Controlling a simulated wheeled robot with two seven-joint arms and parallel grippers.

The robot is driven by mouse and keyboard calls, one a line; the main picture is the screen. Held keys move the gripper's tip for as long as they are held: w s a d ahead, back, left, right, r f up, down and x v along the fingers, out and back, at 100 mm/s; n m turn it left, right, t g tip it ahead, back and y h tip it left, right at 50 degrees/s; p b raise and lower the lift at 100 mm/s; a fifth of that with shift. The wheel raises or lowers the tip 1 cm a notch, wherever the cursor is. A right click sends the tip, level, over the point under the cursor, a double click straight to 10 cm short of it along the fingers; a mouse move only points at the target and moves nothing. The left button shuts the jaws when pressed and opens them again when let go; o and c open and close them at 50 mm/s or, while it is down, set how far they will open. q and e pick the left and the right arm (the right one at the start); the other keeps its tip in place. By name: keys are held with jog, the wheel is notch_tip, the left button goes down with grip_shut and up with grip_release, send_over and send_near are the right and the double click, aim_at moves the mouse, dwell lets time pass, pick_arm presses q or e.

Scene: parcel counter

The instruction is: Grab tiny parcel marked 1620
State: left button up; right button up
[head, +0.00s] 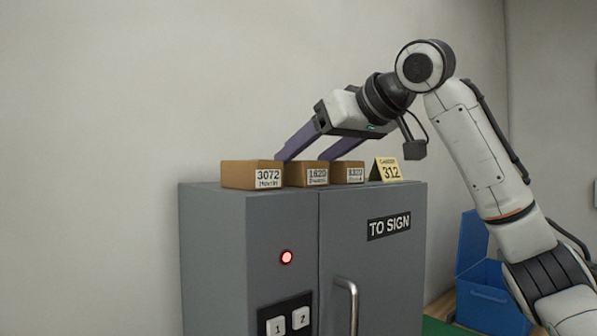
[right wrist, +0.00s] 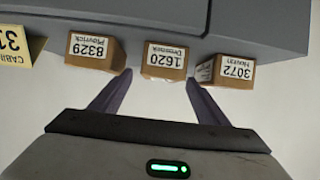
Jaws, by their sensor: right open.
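The small brown parcel marked 1620 (head: 307,174) stands in the middle of a row of three on top of the grey cabinet. In the right wrist view the parcel (right wrist: 164,62) appears upside down, its label reading 1620. My right gripper (head: 302,158) is open and reaches down from the right. In the right wrist view its fingertips (right wrist: 159,78) lie on either side of this parcel, near the gaps to its neighbours. I cannot tell whether they touch it. Nothing is held. My left gripper is not in view.
Parcel 3072 (head: 252,174) stands close on the left, and parcel 8329 (right wrist: 95,51) close on the other side. A yellow card marked 312 (head: 386,170) stands beside them. The grey cabinet (head: 240,240) has a TO SIGN door. A blue bin (head: 488,295) is at lower right.

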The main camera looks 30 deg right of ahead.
jog(key=x, duration=0.2)
jog(key=shift+w+a+f, duration=0.1)
jog(key=shift+w+f, duration=0.1)
jog(key=shift+w, duration=0.1)
jog(key=shift+w+f, duration=0.25)
jog(key=shift+w, duration=0.15)
jog(key=c, duration=1.3)
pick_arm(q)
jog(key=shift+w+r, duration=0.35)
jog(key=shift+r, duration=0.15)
pick_arm(e)
jog(key=shift+r, duration=0.1)
jog(key=shift+r, duration=0.1)
